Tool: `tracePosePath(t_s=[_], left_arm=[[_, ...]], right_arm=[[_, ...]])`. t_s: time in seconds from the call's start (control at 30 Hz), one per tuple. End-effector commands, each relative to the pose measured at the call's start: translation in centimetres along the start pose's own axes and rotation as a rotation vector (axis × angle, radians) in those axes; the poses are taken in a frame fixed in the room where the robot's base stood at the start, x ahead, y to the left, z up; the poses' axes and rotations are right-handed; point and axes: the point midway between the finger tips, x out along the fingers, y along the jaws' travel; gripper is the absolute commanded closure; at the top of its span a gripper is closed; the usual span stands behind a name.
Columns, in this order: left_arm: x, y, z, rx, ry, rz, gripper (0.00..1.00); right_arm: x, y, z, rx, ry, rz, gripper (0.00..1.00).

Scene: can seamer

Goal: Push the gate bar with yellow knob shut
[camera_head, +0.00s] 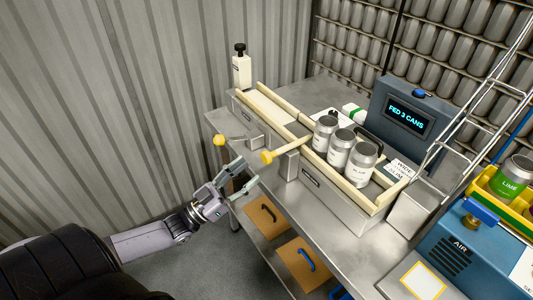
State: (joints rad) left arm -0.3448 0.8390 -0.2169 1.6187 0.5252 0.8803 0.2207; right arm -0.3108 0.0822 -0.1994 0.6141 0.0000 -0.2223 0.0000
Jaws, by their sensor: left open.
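A pale yellow bar (291,147) with a yellow knob (267,157) on its near end sticks out over the front rail of the can lane, its far end beside the first can. A second round yellow knob (219,140) sits further left, at the end of a short grey lever. My left gripper (242,179) is open and empty, in front of the bench edge, below and left of the bar's knob and apart from it. My right gripper is out of view.
Three grey cans (339,149) stand in a row in the lane. A white bottle (242,70) stands at the lane's left end. A blue display box (406,110) reads "FED 3 CANS".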

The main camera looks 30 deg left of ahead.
Motion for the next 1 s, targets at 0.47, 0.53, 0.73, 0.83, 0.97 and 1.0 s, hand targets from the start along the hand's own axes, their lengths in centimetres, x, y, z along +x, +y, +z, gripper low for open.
tracePosePath(t_s=[0.47,0.53,0.73,0.83,0.97,1.0], left_arm=[[7.2,0.0,0.0,0.0,-0.001,0.0,0.5],[7.4,0.0,0.0,0.0,-0.001,0.0,0.5],[7.5,0.0,0.1,0.0,-0.002,0.0,0.5],[7.4,0.0,0.1,0.0,-0.002,0.0,0.53],[7.4,0.0,0.1,0.0,-0.001,0.0,0.62],[7.4,0.0,0.1,0.0,-0.001,0.0,0.64]], right_arm=[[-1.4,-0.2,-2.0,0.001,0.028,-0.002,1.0],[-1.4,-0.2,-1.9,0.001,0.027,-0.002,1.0],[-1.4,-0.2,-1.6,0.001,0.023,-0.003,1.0],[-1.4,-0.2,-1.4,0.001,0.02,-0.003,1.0],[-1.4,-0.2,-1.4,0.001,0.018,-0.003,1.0],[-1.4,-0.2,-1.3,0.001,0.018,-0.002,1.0]])
